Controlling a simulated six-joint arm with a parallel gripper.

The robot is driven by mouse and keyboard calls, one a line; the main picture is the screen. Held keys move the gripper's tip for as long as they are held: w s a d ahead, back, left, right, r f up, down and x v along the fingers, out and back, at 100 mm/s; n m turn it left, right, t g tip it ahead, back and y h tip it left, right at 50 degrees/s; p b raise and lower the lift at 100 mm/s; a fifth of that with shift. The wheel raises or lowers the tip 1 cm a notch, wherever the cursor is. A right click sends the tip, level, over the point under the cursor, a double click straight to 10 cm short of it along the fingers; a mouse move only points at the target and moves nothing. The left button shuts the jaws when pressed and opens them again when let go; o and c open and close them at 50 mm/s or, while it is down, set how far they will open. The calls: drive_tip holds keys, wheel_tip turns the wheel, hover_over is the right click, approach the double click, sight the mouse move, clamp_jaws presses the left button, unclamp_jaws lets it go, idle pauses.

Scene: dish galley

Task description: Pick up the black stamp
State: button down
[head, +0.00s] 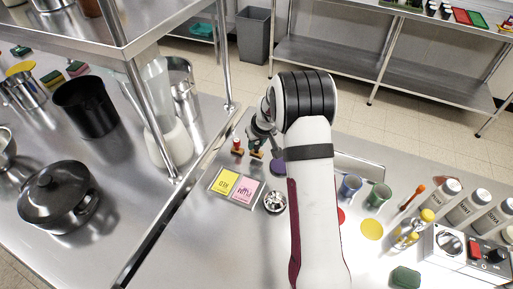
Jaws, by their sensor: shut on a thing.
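In the head view my gripper (256,145) points down at the middle of the steel counter, its arm reaching up from the bottom of the picture. It is shut on the black stamp (257,154), whose brown base shows just below the fingers. The fingers hide most of its handle. I cannot tell whether the base touches the counter. A second stamp with a red handle (237,147) stands close by on the left.
A purple disc (278,167) lies right of the gripper. A shelf post (153,112) rises to the left. Cups (350,187) and bottles (468,207) stand at right.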

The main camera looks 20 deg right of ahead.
wheel_tip(320, 180, up, 2)
drive_tip(key=shift+r, duration=0.1)
drive_tip(key=s+d+r, duration=0.6)
drive_tip(key=s+d, duration=0.2)
drive_tip(key=shift+d+r, duration=0.2)
drive_tip(key=shift+r, duration=0.2)
drive_tip(key=c, duration=1.2)
unclamp_jaws()
drive_tip(key=shift+c, duration=0.2)
clamp_jaws()
unclamp_jaws()
clamp_jaws()
drive_tip(key=shift+w+a+f+n+g+y, duration=0.35)
drive_tip(key=shift+f+n+y, duration=0.2)
drive_tip(key=shift+f+n, duration=0.95)
drive_tip(key=shift+w+a+f+n+g+y, duration=0.1)
drive_tip(key=shift+w+a+f+n+y, duration=0.3)
drive_tip(key=shift+f+n, duration=1.1)
drive_tip(key=shift+w+a+f+n+g+y, duration=0.25)
drive_tip(key=shift+a+f+n+y, duration=0.3)
drive_tip(key=shift+f+n, duration=0.95)
